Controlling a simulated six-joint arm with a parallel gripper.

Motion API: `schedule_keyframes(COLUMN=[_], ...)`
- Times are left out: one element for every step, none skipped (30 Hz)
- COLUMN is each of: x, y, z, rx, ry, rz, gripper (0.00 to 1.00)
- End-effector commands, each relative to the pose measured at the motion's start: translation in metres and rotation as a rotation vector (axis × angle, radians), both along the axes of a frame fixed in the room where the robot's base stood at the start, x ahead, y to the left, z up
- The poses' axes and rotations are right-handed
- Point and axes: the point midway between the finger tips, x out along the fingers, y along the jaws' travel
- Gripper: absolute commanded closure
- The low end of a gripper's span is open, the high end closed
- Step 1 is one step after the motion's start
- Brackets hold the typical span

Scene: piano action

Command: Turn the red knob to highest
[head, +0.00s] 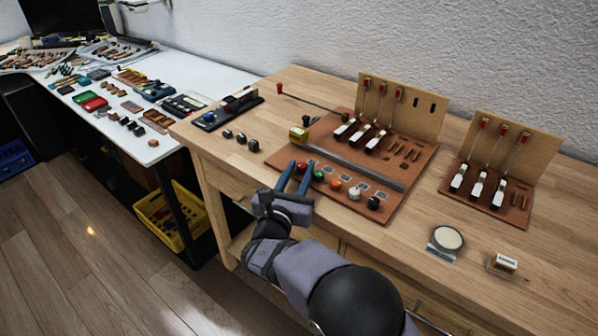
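The red knob (302,168) is at the left end of a row of knobs on the front of the brown board. My gripper (300,166) reaches in from the front, its two blue fingers apart. The fingertips are at the red knob, one on each side of it in this view. A small gap seems to show, and I cannot tell whether either finger touches the knob. The near finger partly hides it. Its pointer and the marks around it are too small to read.
Green (318,176), orange (335,185), white (354,194) and black (373,203) knobs continue the row to the right. Upright hammer panels (430,100) rise at the back.

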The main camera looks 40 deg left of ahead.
Motion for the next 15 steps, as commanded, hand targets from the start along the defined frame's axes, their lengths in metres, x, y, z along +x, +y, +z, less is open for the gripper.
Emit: schedule_keyframes(x=[-0.0001, -0.0001, -0.0001, -0.0002, -0.0002, -0.0002, -0.0002, -0.0002, -0.0001, -0.0002, -0.0001, 0.0, 0.0001, 0.0002, -0.0001], y=[-0.0001, -0.0001, -0.0001, -0.0002, -0.0002, -0.0002, -0.0002, -0.0002, 0.0001, 0.0005, 0.0009, 0.0013, 0.0019, 0.0024, 0.0035], z=[0.0, 0.0, 0.0, 0.0, 0.0001, 0.0001, 0.0001, 0.0001, 0.0001, 0.0002, 0.0005, 0.0006, 0.001, 0.001, 0.001], rx=[0.0, 0.0, 0.0, 0.0, 0.0, 0.0, 0.0, 0.0, 0.0, 0.002, 0.002, 0.003, 0.004, 0.005, 0.006], ry=[0.0, 0.0, 0.0, 0.0, 0.0, 0.0, 0.0, 0.0, -0.001, -0.002, -0.002, -0.004, -0.006, -0.007, -0.007], rz=[0.0, 0.0, 0.0, 0.0, 0.0, 0.0, 0.0, -0.001, -0.003, -0.006, -0.011, -0.023, -0.033, -0.046, -0.065], gripper=[0.75, 0.82, 0.91, 0.99, 1.0, 1.0, 1.0, 1.0, 1.0, 1.0, 1.0, 1.0, 1.0, 1.0, 1.0])
